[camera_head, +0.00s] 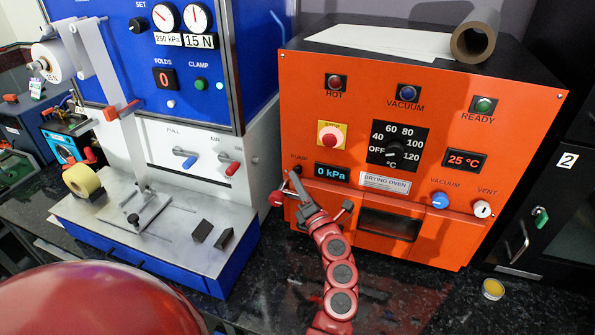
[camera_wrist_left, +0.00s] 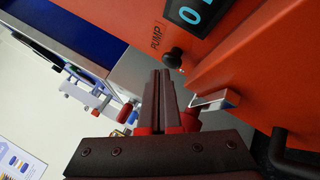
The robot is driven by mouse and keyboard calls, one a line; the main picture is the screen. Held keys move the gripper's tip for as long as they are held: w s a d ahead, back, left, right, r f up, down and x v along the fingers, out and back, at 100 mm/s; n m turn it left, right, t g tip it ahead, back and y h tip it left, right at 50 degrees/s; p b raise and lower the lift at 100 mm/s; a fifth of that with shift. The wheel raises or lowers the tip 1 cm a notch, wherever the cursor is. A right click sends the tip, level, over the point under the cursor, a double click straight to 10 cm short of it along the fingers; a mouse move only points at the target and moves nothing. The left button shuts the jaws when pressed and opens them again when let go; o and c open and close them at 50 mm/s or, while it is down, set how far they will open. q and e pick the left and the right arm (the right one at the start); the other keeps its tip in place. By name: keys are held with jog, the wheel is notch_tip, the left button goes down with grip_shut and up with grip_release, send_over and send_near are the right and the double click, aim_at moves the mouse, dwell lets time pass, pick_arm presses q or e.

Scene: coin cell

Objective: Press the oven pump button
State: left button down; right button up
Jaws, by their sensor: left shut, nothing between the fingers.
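The orange drying oven (camera_head: 345,110) stands right of centre. Its small black pump button (camera_head: 297,169) sits at the lower left of the front, under the word PUMP. The wrist view shows the button (camera_wrist_left: 174,57) sticking out from the panel, beside the lettering. My left gripper (camera_head: 293,180) is shut and empty, its tips just below the button in the head view. In the wrist view the closed fingers (camera_wrist_left: 161,76) end very near the button, slightly to its left. I cannot tell whether they touch it. The oven's pressure display (camera_head: 332,174) reads 0 kPa. My right gripper is not in view.
The blue and white press (camera_head: 190,120) stands close on the left. A blue vacuum knob (camera_head: 440,200) and white vent knob (camera_head: 482,209) are at the oven's lower right.

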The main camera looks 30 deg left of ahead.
pick_arm(q)
jog(key=shift+w+a+b, duration=0.1)
jog(key=shift+w+b, duration=0.2)
jog(key=shift+w, duration=0.1)
dwell(0.3)
jog(key=shift+s+d+r, duration=0.1)
jog(key=shift+s+d, duration=0.1)
jog(key=shift+s, duration=0.8)
jog(key=s, duration=0.2)
jog(key=s+d, duration=0.1)
jog(key=s, duration=0.2)
jog(key=shift+s+d+p, duration=0.25)
jog(key=shift+s+p, duration=0.15)
